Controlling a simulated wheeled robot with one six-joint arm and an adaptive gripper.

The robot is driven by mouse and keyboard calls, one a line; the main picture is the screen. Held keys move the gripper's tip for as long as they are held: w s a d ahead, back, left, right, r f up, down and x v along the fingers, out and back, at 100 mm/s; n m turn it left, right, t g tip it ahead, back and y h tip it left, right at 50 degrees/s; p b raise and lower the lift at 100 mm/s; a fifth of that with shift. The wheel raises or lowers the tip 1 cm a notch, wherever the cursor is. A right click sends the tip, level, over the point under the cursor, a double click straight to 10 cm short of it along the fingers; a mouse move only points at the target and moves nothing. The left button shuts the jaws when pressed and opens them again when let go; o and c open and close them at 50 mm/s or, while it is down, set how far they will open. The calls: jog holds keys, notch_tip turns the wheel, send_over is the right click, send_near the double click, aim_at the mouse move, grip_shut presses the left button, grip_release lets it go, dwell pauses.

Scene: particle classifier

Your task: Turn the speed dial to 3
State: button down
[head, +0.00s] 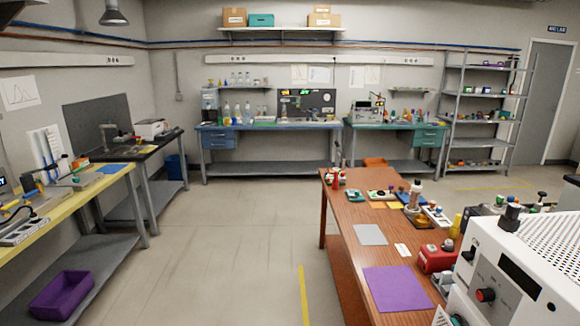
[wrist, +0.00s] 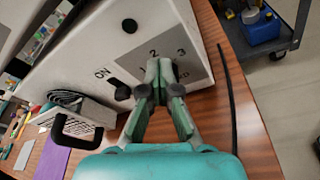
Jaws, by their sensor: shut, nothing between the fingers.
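In the wrist view a white housing (wrist: 85,45) carries a grey dial panel (wrist: 200,62) with the printed numbers 2 and 3. The speed dial itself is not clear there; my fingers cover the panel's middle. My gripper (wrist: 160,68) has green fingers, shut with nothing between them, with the tips close in front of the panel, just below the 2 and 3. I cannot tell whether they touch it. A black switch (wrist: 122,91) with the word ON is left of the fingers.
A dark cart (wrist: 292,30) is at the upper right. The middle floor is clear.

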jog(key=shift+s+f, duration=0.2)
jog(key=shift+s, duration=0.15)
jog(key=shift+s+a+r, duration=0.1)
jog(key=shift+s+r, duration=0.05)
jog(key=shift+r, duration=0.25)
jog(key=v, duration=0.3)
jog(key=f+v, duration=0.1)
jog(key=v, duration=0.1)
jog(key=shift+w+a, duration=0.3)
jog(key=shift+a, duration=0.2)
